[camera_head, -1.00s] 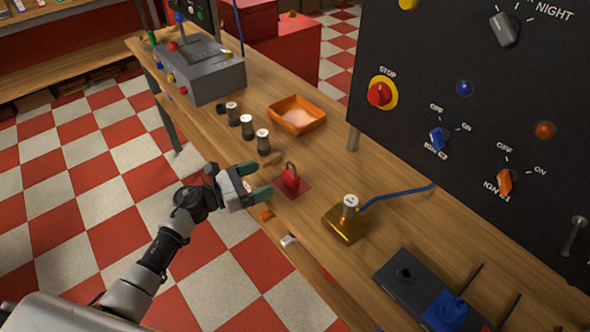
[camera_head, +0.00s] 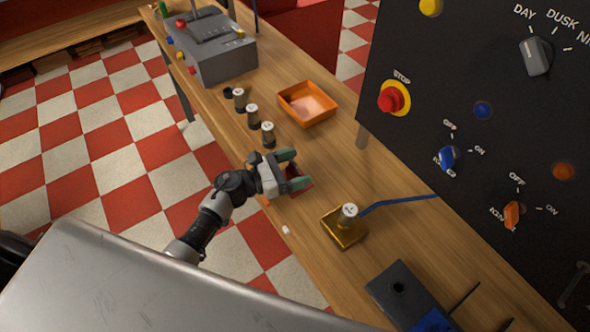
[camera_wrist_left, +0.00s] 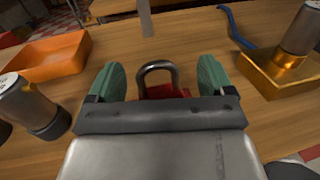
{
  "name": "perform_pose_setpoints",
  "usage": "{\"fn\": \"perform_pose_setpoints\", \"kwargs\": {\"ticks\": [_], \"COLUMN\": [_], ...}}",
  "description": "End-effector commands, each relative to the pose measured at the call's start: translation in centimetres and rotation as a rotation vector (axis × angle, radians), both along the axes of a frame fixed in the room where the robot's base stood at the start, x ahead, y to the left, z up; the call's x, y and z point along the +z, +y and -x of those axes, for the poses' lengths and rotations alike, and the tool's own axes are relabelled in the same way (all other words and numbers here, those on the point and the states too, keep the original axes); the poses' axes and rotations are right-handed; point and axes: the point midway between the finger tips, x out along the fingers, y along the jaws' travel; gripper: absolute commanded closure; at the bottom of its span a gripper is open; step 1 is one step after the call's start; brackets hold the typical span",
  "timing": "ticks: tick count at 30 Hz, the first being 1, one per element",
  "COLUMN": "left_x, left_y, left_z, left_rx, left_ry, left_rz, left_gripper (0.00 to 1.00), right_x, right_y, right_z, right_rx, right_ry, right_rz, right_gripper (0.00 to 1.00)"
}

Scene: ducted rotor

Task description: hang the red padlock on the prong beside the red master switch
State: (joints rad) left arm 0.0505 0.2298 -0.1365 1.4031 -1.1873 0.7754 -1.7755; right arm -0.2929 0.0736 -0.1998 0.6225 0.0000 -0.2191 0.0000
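The wrist view shows gaps between the shackle and both fingers, and the gripper body hides the padlock's lower part. My right gripper is not in view.
An orange tray (camera_head: 307,103) and several silver-topped cylinders (camera_head: 252,113) stand behind the gripper. A gold block (camera_head: 343,229) with a cylinder and blue cable is to the right. The black switch panel (camera_head: 480,60) rises along the right, with a red STOP button (camera_head: 392,98).

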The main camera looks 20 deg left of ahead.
Motion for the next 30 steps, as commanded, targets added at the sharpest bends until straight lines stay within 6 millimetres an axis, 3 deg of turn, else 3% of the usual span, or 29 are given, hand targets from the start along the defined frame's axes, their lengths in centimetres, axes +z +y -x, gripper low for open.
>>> {"fn": "perform_pose_setpoints", "kwargs": {"ticks": [1,6,11,22,29,30], "left_x": [0.0,0.0,0.0,0.7,4.3,4.8], "left_y": [0.0,0.0,0.0,0.0,0.1,-0.9], "left_z": [0.0,0.0,0.0,0.0,0.0,0.1], "left_rx": [0.0,0.0,0.0,-0.001,-0.003,-0.006], "left_ry": [0.0,0.0,-0.001,-0.002,-0.009,-0.006], "left_rz": [0.0,0.0,0.001,-0.001,-0.004,0.0], "left_gripper": [0.25,0.51,0.74,0.74,0.74,0.74], "right_x": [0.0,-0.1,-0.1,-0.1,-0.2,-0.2], "right_y": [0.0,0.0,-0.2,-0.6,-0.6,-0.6], "right_z": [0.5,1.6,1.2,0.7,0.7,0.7], "right_rx": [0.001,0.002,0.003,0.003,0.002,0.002], "right_ry": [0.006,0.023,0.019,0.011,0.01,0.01], "right_rz": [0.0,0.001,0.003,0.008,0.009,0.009], "right_gripper": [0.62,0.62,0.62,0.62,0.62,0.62]}}
